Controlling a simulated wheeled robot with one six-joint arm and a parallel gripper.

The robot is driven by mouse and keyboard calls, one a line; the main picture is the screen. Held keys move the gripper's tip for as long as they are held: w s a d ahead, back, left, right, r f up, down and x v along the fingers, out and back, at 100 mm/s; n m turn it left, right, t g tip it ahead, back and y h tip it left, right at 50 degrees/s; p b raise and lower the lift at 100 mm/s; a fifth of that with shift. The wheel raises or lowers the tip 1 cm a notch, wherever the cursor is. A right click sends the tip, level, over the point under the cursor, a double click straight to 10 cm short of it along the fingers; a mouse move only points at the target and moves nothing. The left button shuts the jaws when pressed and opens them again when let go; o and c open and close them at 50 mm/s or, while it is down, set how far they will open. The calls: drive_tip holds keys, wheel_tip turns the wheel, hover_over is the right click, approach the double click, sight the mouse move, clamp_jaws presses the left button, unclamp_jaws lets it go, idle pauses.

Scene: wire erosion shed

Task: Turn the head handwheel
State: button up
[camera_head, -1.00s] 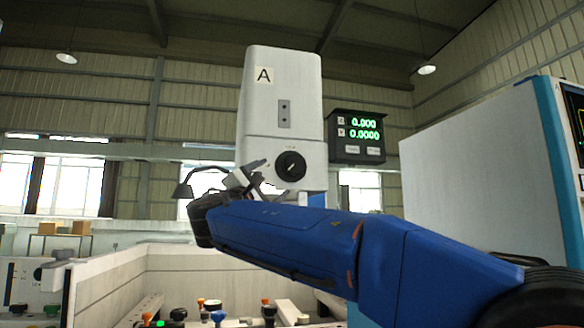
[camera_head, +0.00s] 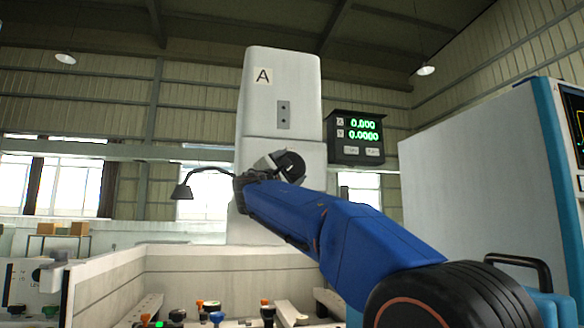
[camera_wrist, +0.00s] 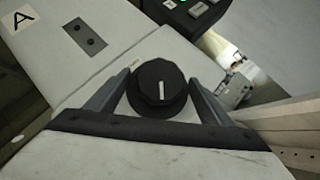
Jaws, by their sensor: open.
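The head handwheel (camera_wrist: 157,84) is a black round knob with a white mark, on the front of the white machine head (camera_head: 277,98) marked "A". In the head view the wheel (camera_head: 293,163) shows only in part behind my gripper (camera_head: 277,163). In the wrist view the two fingers of my gripper (camera_wrist: 158,97) are open, one on each side of the handwheel. I cannot tell whether either finger touches it. The white mark points roughly up in the wrist view.
A black readout (camera_head: 356,137) with green digits hangs right of the head. A large grey cabinet (camera_head: 480,185) with a blue edge stands at the right. A black lamp (camera_head: 183,190) is at the left. Below is a pale open tank (camera_head: 190,268) with several coloured knobs.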

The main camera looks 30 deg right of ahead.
drive_tip(key=shift+w+d+r, duration=0.25)
drive_tip(key=shift+w+d, duration=0.05)
drive_tip(key=shift+d, duration=0.1)
drive_tip(key=c, duration=1.1)
drive_tip(key=shift+o, duration=0.2)
drive_tip(key=shift+m+g, duration=0.3)
drive_tip(key=m+g, duration=0.1)
drive_tip(key=m, duration=0.1)
drive_tip(key=m+g+y, duration=0.1)
drive_tip(key=m+g, duration=0.1)
drive_tip(key=shift+y, duration=0.3)
drive_tip(key=shift+m+g+y, duration=0.9)
drive_tip(key=shift+m+y, duration=0.4)
drive_tip(key=shift+m, duration=0.5)
